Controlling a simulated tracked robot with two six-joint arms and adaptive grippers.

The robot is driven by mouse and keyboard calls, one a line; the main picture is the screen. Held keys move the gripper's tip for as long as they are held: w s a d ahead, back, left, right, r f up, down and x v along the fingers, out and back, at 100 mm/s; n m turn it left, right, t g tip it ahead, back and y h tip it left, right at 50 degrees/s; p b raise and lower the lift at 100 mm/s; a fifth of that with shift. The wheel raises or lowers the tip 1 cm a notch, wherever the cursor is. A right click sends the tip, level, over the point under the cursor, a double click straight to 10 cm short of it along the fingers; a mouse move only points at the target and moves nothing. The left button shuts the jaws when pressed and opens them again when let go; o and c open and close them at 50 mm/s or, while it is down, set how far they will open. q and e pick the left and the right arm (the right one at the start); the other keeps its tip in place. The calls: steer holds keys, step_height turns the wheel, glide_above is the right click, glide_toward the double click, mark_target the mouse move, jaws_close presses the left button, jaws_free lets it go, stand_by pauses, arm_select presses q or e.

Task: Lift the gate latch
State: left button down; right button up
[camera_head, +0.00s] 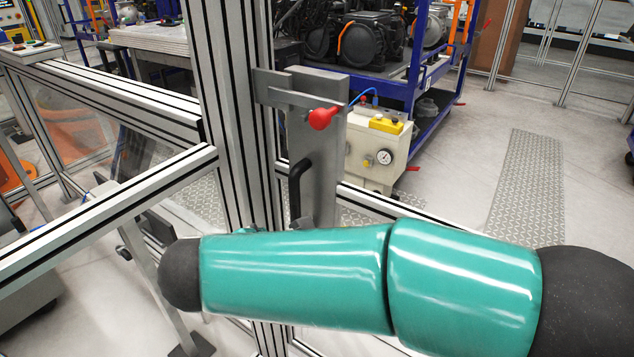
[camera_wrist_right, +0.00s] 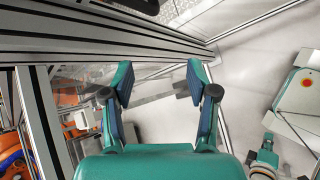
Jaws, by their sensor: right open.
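The gate latch is a flat grey metal bar (camera_head: 292,98) with a red ball knob (camera_head: 321,118), lying nearly level across a grey plate (camera_head: 320,160) beside an upright aluminium post. A black pull handle (camera_head: 297,186) is on the plate below it. My right arm crosses the lower part of the head view in front of the post's foot, and its gripper cannot be made out there. In the right wrist view my right gripper (camera_wrist_right: 161,82) is open, with nothing held between its teal fingers. I cannot make out the red knob in that view.
Aluminium fence rails (camera_head: 120,200) run left of the post (camera_head: 235,120). Behind the gate stand a cream box with a gauge (camera_head: 375,160) and a blue rack (camera_head: 400,88). Free floor lies to the right. A box with a red button (camera_wrist_right: 304,83) shows in the wrist view.

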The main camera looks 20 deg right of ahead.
steer(key=s+r+t+h, duration=0.2)
steer(key=s+r+t, duration=0.15)
steer(key=r, duration=1.15)
steer(key=m+t+h, duration=0.1)
steer(key=m+h, duration=0.1)
glide_toward(318, 122)
steer(key=p+x, duration=0.1)
steer(key=x, duration=1)
steer(key=shift+w, duration=0.1)
